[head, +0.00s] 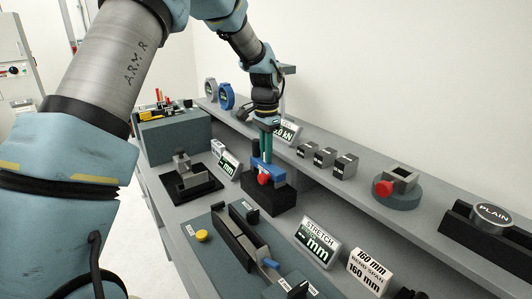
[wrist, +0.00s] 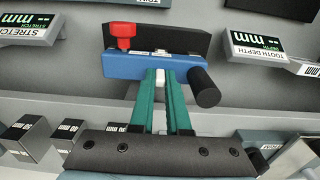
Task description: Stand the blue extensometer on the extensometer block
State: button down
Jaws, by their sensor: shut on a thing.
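The blue extensometer (head: 277,174) has a red knob and, in the wrist view (wrist: 140,68), a black cylinder on its right end. My gripper (head: 265,157) points down with its green fingers shut on the extensometer; the fingertips also show in the wrist view (wrist: 162,76). The black extensometer block (head: 262,195) is directly below the extensometer in the head view, and part of it shows behind the extensometer in the wrist view (wrist: 185,40). The extensometer looks level and very close to the block. I cannot tell whether it touches or rests on it.
A stretch display (head: 318,241) and a 160 mm sign (head: 369,270) stand to the right front. A black fixture (head: 190,178) is at left. Several small grey blocks (head: 324,157) line the raised shelf behind. A grey panel (head: 205,258) with a long black fixture lies in front.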

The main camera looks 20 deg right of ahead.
jog(key=shift+f+b, duration=0.35)
jog(key=shift+f, duration=0.5)
dwell(0.3)
jog(key=c, duration=0.8)
grip_release()
notch_tip(320, 180, up, 11)
jog(key=p, duration=0.8)
jog(key=shift+f, duration=0.1)
